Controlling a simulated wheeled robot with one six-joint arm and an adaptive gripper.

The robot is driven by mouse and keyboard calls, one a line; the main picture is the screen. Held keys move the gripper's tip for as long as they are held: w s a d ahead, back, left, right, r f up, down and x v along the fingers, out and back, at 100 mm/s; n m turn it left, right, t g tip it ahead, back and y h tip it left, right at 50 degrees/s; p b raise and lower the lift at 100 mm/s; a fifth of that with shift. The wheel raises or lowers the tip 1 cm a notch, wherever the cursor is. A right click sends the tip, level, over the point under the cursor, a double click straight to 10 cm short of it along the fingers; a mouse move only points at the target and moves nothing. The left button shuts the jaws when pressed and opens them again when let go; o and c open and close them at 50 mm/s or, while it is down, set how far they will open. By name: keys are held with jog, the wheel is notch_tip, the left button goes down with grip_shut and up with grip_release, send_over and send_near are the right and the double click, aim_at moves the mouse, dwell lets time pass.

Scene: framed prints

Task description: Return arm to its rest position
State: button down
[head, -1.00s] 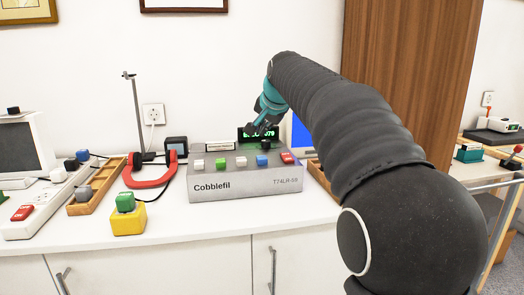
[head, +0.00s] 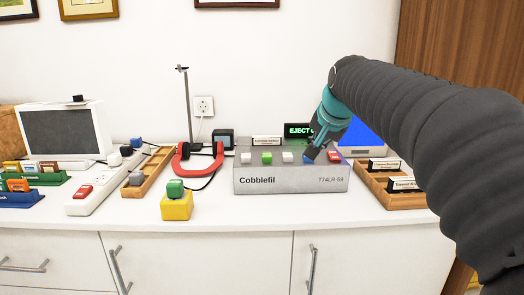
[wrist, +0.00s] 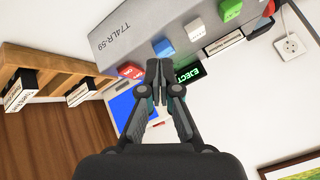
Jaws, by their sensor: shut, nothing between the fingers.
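My arm (head: 420,130) reaches in from the right in the head view, with its teal wrist (head: 330,110) above the right part of the grey Cobblefil box (head: 290,180). My gripper (head: 312,153) points down near the blue button, which it partly hides in the head view. In the wrist view the fingers (wrist: 161,72) are together and hold nothing. The blue button (wrist: 164,48) and red button (wrist: 131,71) stand on the box beyond the fingertips. Whether the fingers touch anything cannot be told.
A green display reading EJECT (head: 298,130) stands behind the box. A wooden tray with labelled cards (head: 395,200) lies to the right. The counter's front is clear.

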jog(key=s+f+n+g, duration=0.1)
jog(key=s+f+n, duration=0.1)
jog(key=s+f, duration=0.5)
jog(key=s+f+n+g, duration=0.1)
jog(key=s+f+n, duration=0.1)
jog(key=s+f, duration=0.5)
jog(key=s+f+n, duration=0.2)
jog(key=s+f, duration=0.5)
jog(key=s, duration=0.9)
jog(key=shift+s+f+g+h, duration=0.35)
jog(key=shift+s+g+h, duration=0.05)
